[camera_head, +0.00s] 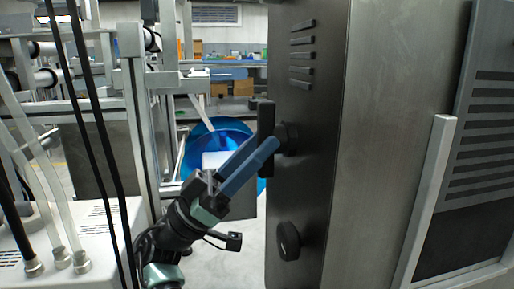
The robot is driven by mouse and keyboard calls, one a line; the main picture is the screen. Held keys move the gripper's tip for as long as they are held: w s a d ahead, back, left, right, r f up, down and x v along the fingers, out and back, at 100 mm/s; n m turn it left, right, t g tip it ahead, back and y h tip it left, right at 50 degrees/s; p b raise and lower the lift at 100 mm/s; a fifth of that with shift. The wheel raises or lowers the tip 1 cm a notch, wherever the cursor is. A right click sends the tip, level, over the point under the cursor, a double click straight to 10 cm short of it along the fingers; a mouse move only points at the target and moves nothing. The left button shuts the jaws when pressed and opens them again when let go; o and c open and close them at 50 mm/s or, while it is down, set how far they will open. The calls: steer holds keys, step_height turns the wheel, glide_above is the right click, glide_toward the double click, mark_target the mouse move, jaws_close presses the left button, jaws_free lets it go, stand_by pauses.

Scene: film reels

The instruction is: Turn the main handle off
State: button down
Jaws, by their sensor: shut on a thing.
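The main handle (266,117) is a black bar standing upright on a round black base, on the dark side face of a tall metal cabinet (322,150). My gripper (265,145) reaches up from the lower left. Its two blue fingers are shut on the handle, one on each side, around the middle of the bar. Part of the handle is hidden behind the fingers. The exact contact at the fingertips is hard to see.
A second black knob (289,241) sits lower on the same face, below vent slots (302,55). A white machine with tubes (75,235) stands at the left. A blue drum (215,135) stands behind my arm. Some grey floor is clear between them.

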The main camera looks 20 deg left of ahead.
stand_by(0.4)
steer(key=c, duration=0.7)
jaws_free()
steer(key=shift+r, duration=0.1)
step_height(320, 180, up, 10)
steer(key=p, duration=0.6)
steer(key=shift+p, duration=0.4)
